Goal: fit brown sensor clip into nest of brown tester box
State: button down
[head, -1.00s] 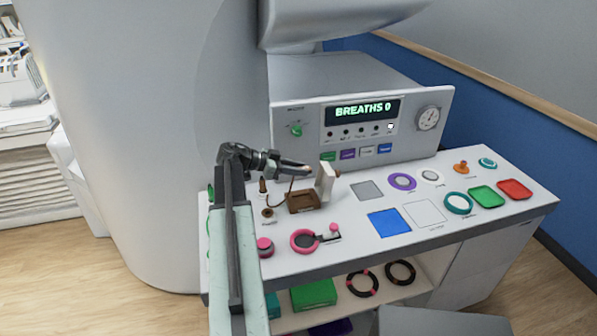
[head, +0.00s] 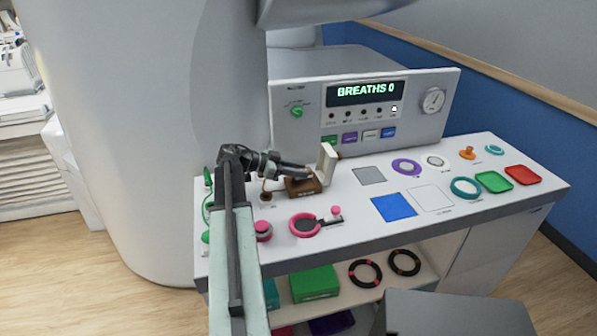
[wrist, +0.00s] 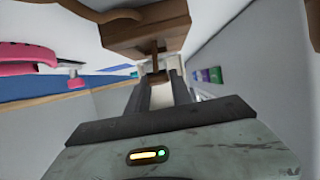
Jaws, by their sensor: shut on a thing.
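The brown tester box (head: 303,189) stands on the white bench top, with a pale panel (head: 328,162) upright at its back right side. My gripper (head: 310,173) is right over the box's top in the head view and hides most of its nest. In the wrist view my gripper (wrist: 156,88) is shut on the brown sensor clip (wrist: 155,76). The clip is between the fingertips, close to the tester box (wrist: 145,32). I cannot tell whether clip and box touch.
A pink ring-shaped tool (head: 305,224) and a pink round knob (head: 263,230) lie in front of the box. A grey console (head: 365,110) stands behind. Coloured pads, rings and trays fill the bench to the right.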

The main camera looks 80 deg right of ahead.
jog(key=shift+w, duration=0.1)
jog(key=shift+f+b, duration=1.4)
jog(key=shift+f, duration=0.05)
dwell(0.4)
jog(key=c, duration=1.1)
grip_release()
jog(key=shift+o, duration=0.2)
jog(key=p+v, duration=0.3)
jog(key=v, duration=0.4)
jog(key=shift+r, duration=0.15)
jog(key=shift+w+a, duration=0.2)
jog(key=shift+w, duration=0.1)
